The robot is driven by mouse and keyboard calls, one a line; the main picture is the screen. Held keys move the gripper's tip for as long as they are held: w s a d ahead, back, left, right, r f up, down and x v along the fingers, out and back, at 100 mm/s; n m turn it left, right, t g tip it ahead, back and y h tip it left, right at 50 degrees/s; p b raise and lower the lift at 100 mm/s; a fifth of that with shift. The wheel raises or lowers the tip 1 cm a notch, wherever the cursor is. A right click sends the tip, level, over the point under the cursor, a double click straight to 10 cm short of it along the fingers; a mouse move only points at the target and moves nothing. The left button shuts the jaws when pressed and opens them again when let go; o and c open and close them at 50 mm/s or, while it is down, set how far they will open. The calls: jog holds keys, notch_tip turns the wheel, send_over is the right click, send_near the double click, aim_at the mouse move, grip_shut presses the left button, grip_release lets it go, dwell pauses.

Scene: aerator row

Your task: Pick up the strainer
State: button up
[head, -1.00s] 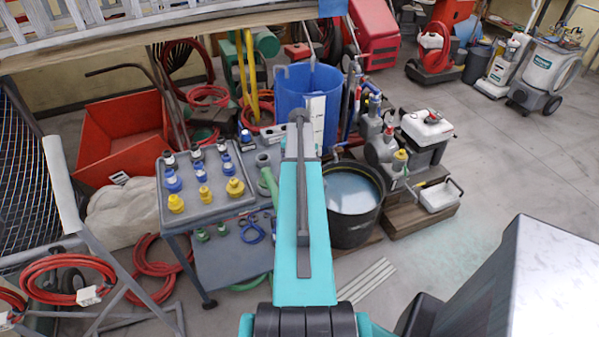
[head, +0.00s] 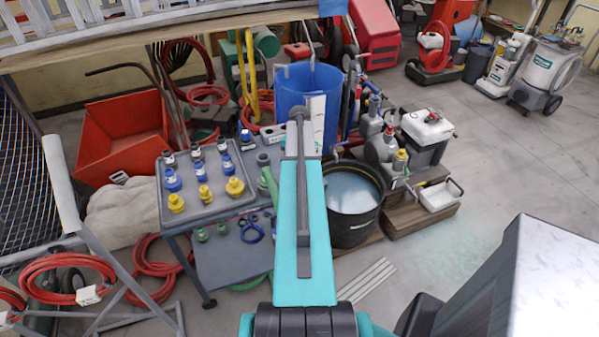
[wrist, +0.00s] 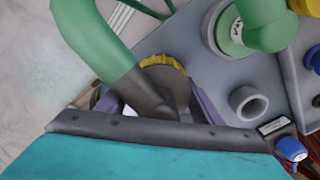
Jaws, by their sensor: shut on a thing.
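In the wrist view, a dark grey fitting with a ribbed yellow ring (wrist: 165,63) sits between the two purple-grey fingers of my gripper (wrist: 160,98). I take this fitting to be the strainer, though its shape is partly hidden. A thick green hose (wrist: 95,42) with a dark grey end crosses in front of it. My gripper is shut on the fitting, with one finger on each side. In the head view my own arm hides the gripper and the fitting; a piece of green hose (head: 268,181) shows just left of the arm.
A grey cart (head: 232,262) carries a tray (head: 219,208) of blue, yellow and grey fittings. A second green hose end (wrist: 231,36) and a grey ring socket (wrist: 247,103) are close to my gripper. A blue barrel (head: 290,92) and black water bucket (head: 352,232) stand nearby.

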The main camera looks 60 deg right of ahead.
jog(key=shift+r+b, duration=0.7)
jog(key=shift+r, duration=0.65)
jog(key=s+a+r+b, duration=0.1)
jog(key=s+a+b, duration=0.3)
jog(key=a, duration=1)
jog(key=s, duration=0.3)
jog(key=shift+s+a+r, duration=0.15)
jog(key=shift+s+r, duration=0.05)
jog(key=shift+r, duration=0.2)
jog(key=shift+w, duration=0.15)
